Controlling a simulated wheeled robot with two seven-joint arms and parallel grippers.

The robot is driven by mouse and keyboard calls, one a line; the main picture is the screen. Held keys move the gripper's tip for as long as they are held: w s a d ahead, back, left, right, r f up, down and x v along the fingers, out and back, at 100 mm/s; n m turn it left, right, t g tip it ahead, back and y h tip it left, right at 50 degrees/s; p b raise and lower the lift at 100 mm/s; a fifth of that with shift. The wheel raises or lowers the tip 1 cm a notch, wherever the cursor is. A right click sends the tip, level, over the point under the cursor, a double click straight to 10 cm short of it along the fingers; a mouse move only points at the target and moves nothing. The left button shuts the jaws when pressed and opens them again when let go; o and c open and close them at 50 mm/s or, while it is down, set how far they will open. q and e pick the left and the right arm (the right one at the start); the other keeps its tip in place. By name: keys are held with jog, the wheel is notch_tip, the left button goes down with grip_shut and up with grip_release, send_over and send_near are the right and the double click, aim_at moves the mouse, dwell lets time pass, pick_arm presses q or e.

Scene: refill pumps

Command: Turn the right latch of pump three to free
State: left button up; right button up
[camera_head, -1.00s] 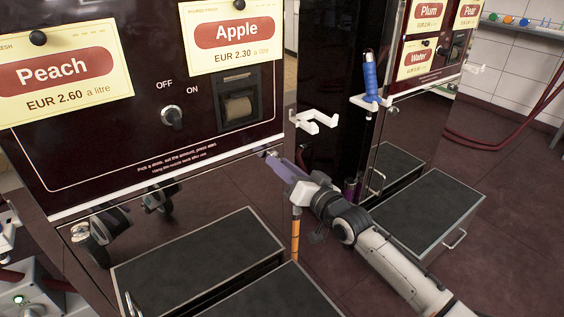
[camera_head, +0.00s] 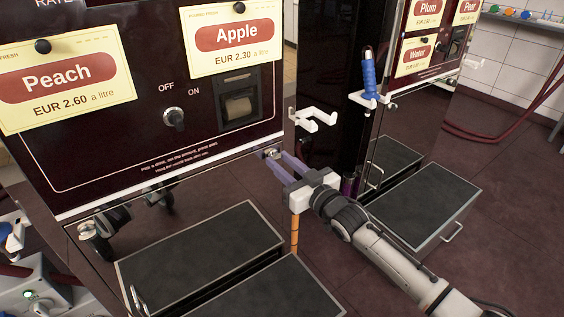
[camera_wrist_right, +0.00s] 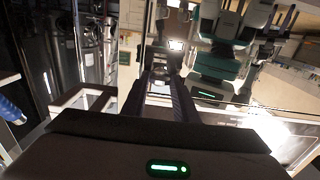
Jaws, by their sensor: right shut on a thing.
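The dark pump with the Peach and Apple cards (camera_head: 120,150) fills the left of the head view. The right latch (camera_head: 270,153) is a small metal piece at the right end of its lower steel front. My right gripper (camera_head: 278,157) reaches it from the lower right, its purple fingers shut on it. The fingers hide much of the latch, so its angle cannot be told. The fingers (camera_wrist_right: 163,90) also show in the right wrist view, pointing at the reflective panel. A left latch (camera_head: 84,230) sits at the panel's other end.
Grey-topped steps (camera_head: 205,250) jut out below the panel. A white nozzle holder (camera_head: 312,118) is just above my right gripper, and an orange post (camera_head: 295,235) stands below it. Another pump with a blue-handled nozzle (camera_head: 369,75) is to the right.

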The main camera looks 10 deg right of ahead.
pick_arm(q)
jog(key=shift+w+r, duration=0.1)
pick_arm(e)
jog(key=o, duration=1.1)
jog(key=shift+c, duration=0.2)
pick_arm(q)
jog(key=shift+r, duration=0.1)
pick_arm(e)
jog(key=shift+s+d, duration=0.15)
jog(key=shift+s, duration=0.35)
pick_arm(q)
jog(key=shift+a+r+p, duration=0.15)
jog(key=shift+r+p, duration=0.25)
jog(key=shift+p, duration=0.75)
pick_arm(e)
jog(key=v, duration=0.9)
jog(key=shift+s+d, duration=0.1)
